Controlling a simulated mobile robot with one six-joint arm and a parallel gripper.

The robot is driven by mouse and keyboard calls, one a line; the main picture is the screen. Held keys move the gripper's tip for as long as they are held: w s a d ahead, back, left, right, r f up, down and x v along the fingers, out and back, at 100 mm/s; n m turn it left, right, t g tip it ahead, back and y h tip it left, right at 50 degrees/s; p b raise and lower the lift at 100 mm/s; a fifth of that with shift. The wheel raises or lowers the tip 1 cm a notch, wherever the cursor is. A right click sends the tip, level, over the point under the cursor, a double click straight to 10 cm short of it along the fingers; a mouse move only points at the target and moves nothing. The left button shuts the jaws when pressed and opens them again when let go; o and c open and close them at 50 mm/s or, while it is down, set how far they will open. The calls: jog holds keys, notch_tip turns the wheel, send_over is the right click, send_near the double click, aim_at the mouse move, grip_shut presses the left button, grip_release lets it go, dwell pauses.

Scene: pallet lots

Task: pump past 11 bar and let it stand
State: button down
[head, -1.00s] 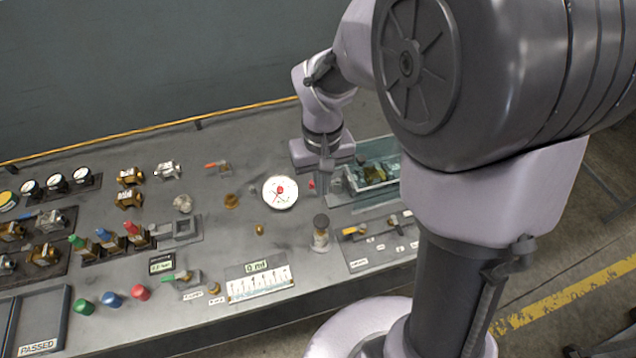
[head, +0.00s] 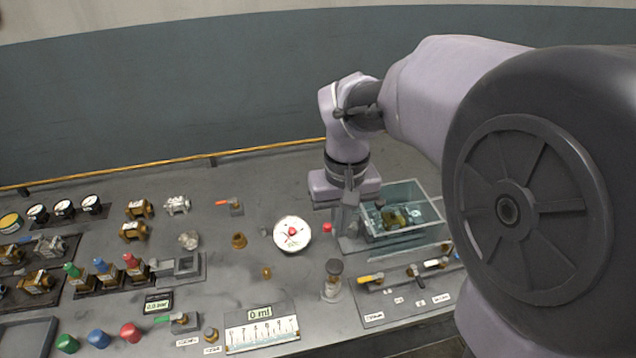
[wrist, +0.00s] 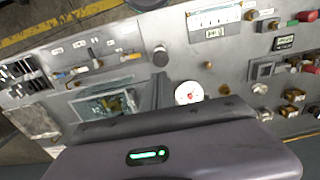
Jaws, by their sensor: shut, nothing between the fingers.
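A round white gauge (head: 288,241) with a red centre lies face up on the bench. Its reading is too small to tell. It also shows in the wrist view (wrist: 184,97). To its right is a water tank (head: 436,214) with clear walls and a brass-coloured valve (head: 399,216) in it. A small red knob (head: 327,228) sits between the gauge and the tank. My gripper (head: 346,226) points down at the tank's left end, just right of the red knob, shut and empty. Whether it touches anything is hard to tell. No pump handle can be made out clearly.
A dark-capped bottle (head: 333,283) stands in front of the gauge. A panel with small valves (head: 405,290) lies front right. A white scale plate reading 0 ml (head: 262,330) lies at the front. Several fittings and coloured caps crowd the left. The bench behind the gauge is fairly clear.

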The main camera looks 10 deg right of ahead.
aim_at(336, 266)
notch_tip(336, 266, down, 11)
jog(key=b, duration=0.4)
jog(key=shift+a+f+b, duration=0.1)
jog(key=shift+b, duration=0.25)
notch_tip(336, 266, down, 4)
jog(key=shift+s+r+b, duration=0.1)
jog(key=shift+b, duration=1.1)
notch_tip(336, 266, up, 15)
jog(key=p, duration=0.8)
jog(key=shift+f, duration=0.2)
